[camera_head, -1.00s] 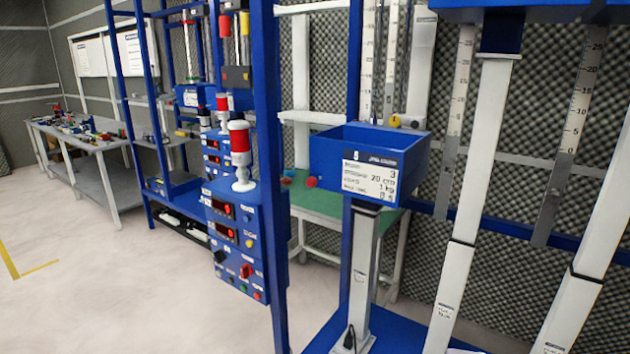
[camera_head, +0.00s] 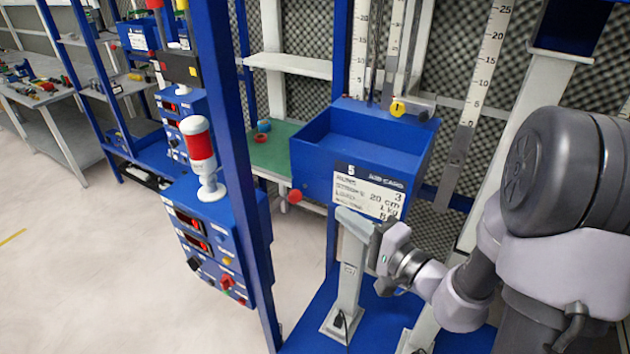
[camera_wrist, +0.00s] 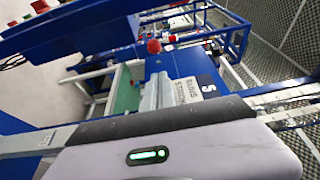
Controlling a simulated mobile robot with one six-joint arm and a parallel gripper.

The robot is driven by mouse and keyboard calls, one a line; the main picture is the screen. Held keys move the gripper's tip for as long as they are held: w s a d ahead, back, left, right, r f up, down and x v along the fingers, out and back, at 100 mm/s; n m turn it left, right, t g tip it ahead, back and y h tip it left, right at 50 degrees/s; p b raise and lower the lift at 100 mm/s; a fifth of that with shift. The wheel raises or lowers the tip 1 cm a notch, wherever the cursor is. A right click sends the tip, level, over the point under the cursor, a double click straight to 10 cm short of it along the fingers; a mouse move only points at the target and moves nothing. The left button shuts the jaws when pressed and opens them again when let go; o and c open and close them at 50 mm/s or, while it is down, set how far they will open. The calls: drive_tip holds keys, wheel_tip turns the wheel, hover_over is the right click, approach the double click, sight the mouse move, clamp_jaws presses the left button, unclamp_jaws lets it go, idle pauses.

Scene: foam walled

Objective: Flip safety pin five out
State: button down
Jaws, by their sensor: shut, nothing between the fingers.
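The blue box marked 5 (camera_head: 355,135) stands on a white post, with a white label on its front. A red ball knob (camera_head: 296,195) sits at its lower left corner, and it also shows in the wrist view (camera_wrist: 154,46). It may be safety pin five; no pin shaft is clear to see. My gripper (camera_head: 352,221) is shut and empty, just below the label and in front of the post. It is right of the red knob and apart from it. In the wrist view the fingers (camera_wrist: 155,92) point toward the box.
A blue upright (camera_head: 232,150) and a control cabinet (camera_head: 207,235) with a red-and-white lamp stand left of the box. A green table (camera_head: 270,155) lies behind. White posts and rulers (camera_head: 475,90) stand behind at right. Open floor is at far left.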

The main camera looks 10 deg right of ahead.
sight(314, 195)
drive_tip(key=shift+s, duration=0.15)
drive_tip(key=x, duration=1)
drive_tip(key=shift+a+p, duration=0.2)
drive_tip(key=shift+p, duration=0.2)
drive_tip(key=shift+f, duration=0.1)
